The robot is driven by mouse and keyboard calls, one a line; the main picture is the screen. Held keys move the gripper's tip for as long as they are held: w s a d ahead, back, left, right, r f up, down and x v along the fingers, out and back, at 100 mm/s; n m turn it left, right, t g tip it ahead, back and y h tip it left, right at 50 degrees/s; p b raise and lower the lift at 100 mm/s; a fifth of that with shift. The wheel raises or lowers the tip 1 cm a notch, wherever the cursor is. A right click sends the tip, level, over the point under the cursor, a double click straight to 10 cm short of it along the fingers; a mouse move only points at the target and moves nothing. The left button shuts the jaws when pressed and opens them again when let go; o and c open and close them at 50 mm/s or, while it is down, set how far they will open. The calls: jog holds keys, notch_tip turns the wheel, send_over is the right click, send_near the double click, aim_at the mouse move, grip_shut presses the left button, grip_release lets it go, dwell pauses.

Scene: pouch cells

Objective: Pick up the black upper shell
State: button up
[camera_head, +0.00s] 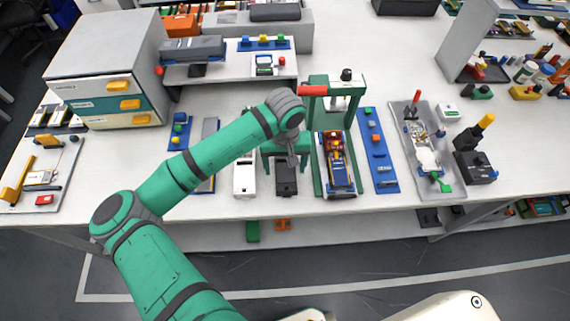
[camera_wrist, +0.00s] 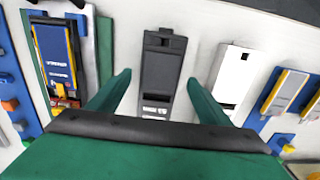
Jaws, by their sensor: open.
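The black upper shell (camera_head: 286,179) lies on the white table near its front edge, between a white shell (camera_head: 245,174) and the green press. In the wrist view the black shell (camera_wrist: 162,70) lies ahead, between the two green fingers of my gripper (camera_wrist: 158,82), with a gap on each side. The white shell (camera_wrist: 232,76) is right of it in that view. My gripper (camera_head: 287,158) is open and empty above the far part of the black shell and partly hides it in the head view.
The green press (camera_head: 317,150) with a blue and yellow assembly (camera_head: 338,163) stands close to the right of the black shell. A drawer cabinet (camera_head: 105,75) stands at the back left.

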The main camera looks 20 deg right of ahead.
jog(key=shift+f, duration=0.8)
jog(key=shift+c, duration=0.6)
jog(key=c, duration=1)
jog(key=shift+r, duration=0.1)
